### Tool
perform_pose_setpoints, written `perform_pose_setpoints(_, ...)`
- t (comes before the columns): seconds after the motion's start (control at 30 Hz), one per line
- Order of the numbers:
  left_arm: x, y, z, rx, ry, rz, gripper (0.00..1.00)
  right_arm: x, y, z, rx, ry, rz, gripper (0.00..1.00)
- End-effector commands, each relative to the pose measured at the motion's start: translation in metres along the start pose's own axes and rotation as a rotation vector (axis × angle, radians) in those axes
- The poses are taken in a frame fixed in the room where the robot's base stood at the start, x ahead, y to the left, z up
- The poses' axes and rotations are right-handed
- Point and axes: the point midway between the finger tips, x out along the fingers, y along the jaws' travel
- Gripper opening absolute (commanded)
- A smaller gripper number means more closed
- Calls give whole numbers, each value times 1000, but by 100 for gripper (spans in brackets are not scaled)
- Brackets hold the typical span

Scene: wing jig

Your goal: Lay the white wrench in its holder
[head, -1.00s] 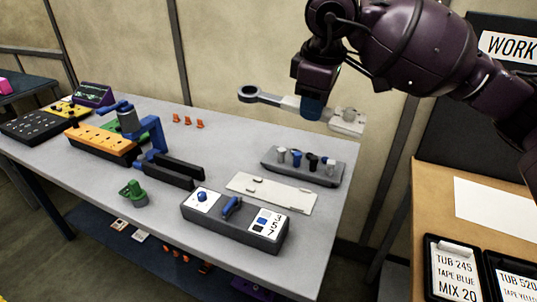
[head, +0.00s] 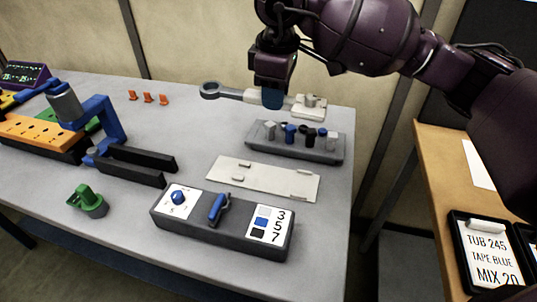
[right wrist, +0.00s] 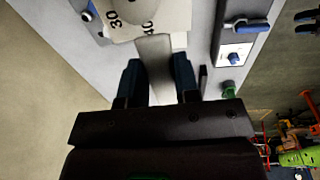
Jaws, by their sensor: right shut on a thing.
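The white wrench (head: 255,95) has a dark grey ring at its left end and a pale block with a round knob at its right end. My right gripper (head: 272,99), with blue fingertips, is shut on its shaft and holds it level, above the back of the table in the head view. In the right wrist view the pale shaft (right wrist: 155,62) lies between the fingers, with a dial marked 30 and 40 beyond. A flat white plate with small raised tabs (head: 262,178) lies on the table below; I cannot tell if it is the holder. My left gripper is out of view.
A grey tray with several knobs (head: 325,152) stands just below the wrench in the picture. A dark control box (head: 220,235) is in front of the plate. A blue clamp with black bars (head: 100,118) and a green knob (head: 88,203) stand left.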

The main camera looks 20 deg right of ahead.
Motion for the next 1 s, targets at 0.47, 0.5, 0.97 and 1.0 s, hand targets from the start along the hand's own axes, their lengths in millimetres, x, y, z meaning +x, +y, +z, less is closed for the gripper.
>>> perform_pose_setpoints(0.47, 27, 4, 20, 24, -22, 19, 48, 138, -1, 1, 1, -53, -82, 0)
perform_pose_setpoints(0.5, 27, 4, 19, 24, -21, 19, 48, 143, -1, 1, 1, -53, -80, 0)
perform_pose_setpoints(0.97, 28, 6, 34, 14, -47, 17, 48, 179, -4, 2, 0, -52, -79, 0)
perform_pose_setpoints(1.0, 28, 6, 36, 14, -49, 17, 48, 184, -4, 3, 0, -52, -80, 0)
